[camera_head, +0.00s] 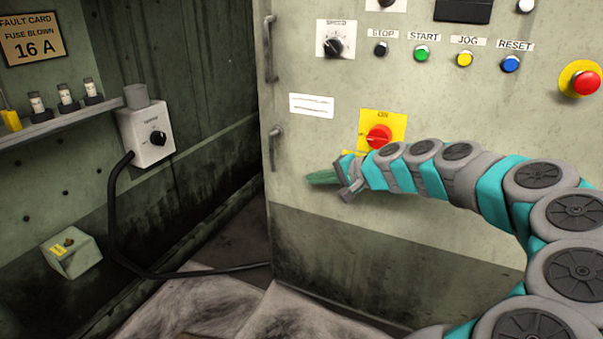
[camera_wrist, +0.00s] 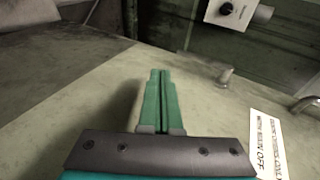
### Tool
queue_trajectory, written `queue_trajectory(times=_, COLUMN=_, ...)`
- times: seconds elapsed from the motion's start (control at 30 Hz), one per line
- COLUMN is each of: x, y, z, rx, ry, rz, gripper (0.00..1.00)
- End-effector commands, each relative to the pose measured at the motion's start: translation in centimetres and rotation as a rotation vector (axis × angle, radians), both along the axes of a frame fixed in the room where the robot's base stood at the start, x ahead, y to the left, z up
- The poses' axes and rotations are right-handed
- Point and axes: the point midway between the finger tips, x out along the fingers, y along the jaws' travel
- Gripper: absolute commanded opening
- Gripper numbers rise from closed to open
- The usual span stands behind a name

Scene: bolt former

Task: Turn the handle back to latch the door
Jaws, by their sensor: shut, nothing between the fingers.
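The grey cabinet door (camera_head: 330,180) fills the middle of the head view and looks upright; I cannot tell whether it is fully closed. A grey bar handle (camera_head: 276,148) stands upright near its left edge, with another grey bar (camera_head: 270,50) above it. In the wrist view a short grey peg (camera_wrist: 226,76) and a curved grey piece (camera_wrist: 304,103) stick out of the panel. I cannot tell whether they belong to one handle. My gripper (camera_head: 322,178) has its green fingertips (camera_wrist: 160,85) together and empty. It is right of and below the lower handle, apart from it.
A red knob (camera_head: 378,137) on a yellow plate is just above my wrist. Buttons and a speed dial (camera_head: 335,46) are higher up. At left are a grey switch box (camera_head: 147,135) with a black cable and a fuse shelf (camera_head: 75,112). Space left of the lower handle looks clear.

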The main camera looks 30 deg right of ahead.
Motion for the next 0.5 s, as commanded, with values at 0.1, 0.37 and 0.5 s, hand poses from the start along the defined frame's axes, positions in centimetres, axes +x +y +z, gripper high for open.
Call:
queue_trajectory(times=0.1, x=-1.5, y=-0.7, z=0.0, rx=0.002, ry=0.001, rz=-0.001, gripper=0.00)
queue_trajectory(times=0.37, x=-2.9, y=-1.4, z=-0.1, rx=-0.001, ry=0.001, rz=0.001, gripper=0.00)
queue_trajectory(times=0.5, x=-3.0, y=-1.5, z=-0.1, rx=-0.001, ry=0.001, rz=0.002, gripper=0.00)
